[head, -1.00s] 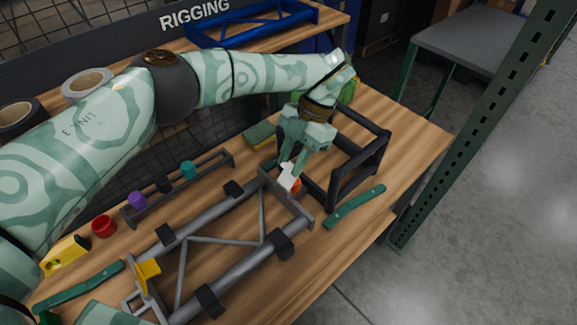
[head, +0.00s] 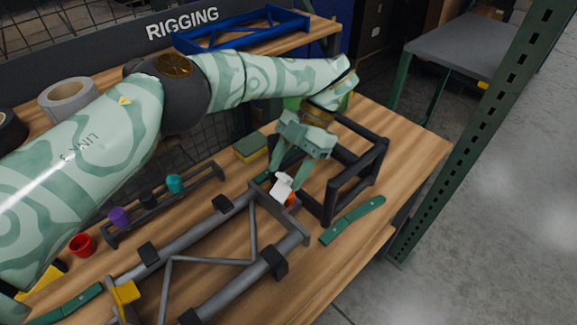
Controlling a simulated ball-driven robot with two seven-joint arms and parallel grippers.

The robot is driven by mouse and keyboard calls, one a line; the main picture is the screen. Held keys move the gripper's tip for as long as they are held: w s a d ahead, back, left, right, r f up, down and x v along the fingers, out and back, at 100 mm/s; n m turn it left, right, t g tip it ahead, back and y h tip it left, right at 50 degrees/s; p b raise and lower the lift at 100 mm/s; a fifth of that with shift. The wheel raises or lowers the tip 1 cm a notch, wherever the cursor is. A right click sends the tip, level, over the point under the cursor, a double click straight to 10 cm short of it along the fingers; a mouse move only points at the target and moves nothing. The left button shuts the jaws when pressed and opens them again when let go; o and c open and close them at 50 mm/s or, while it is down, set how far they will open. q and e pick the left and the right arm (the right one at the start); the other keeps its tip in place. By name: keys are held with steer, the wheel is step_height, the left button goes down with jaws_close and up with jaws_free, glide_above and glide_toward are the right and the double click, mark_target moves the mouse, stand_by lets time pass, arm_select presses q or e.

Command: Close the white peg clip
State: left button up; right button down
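The white peg clip (head: 282,187) sits at the far right end of the grey tube frame (head: 215,287), by its end plate. A small orange part (head: 291,199) shows just beside the clip. My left gripper (head: 286,173) points down over the clip, its two fingers spread apart with one on each side. The fingertips are very close to the clip; I cannot tell if they touch it. Whether the clip is open or closed is too small to see. My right gripper is not in view.
A black frame (head: 378,158) stands right of the gripper. A green strap or handle (head: 352,219) lies in front of it. A green-yellow sponge (head: 250,148) lies behind. A rack with purple, black and teal pegs (head: 174,183) and a red cup (head: 82,245) are at left.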

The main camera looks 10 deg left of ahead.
arm_select(q)
steer(key=b+v, duration=0.4)
steer(key=v, duration=0.3)
steer(key=shift+r+b, duration=0.2)
steer(key=shift+b, duration=0.1)
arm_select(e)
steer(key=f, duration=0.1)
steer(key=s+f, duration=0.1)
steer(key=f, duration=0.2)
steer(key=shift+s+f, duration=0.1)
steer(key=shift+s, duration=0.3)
arm_select(q)
steer(key=shift+w+d+f, duration=0.1)
steer(key=shift+d, duration=0.05)
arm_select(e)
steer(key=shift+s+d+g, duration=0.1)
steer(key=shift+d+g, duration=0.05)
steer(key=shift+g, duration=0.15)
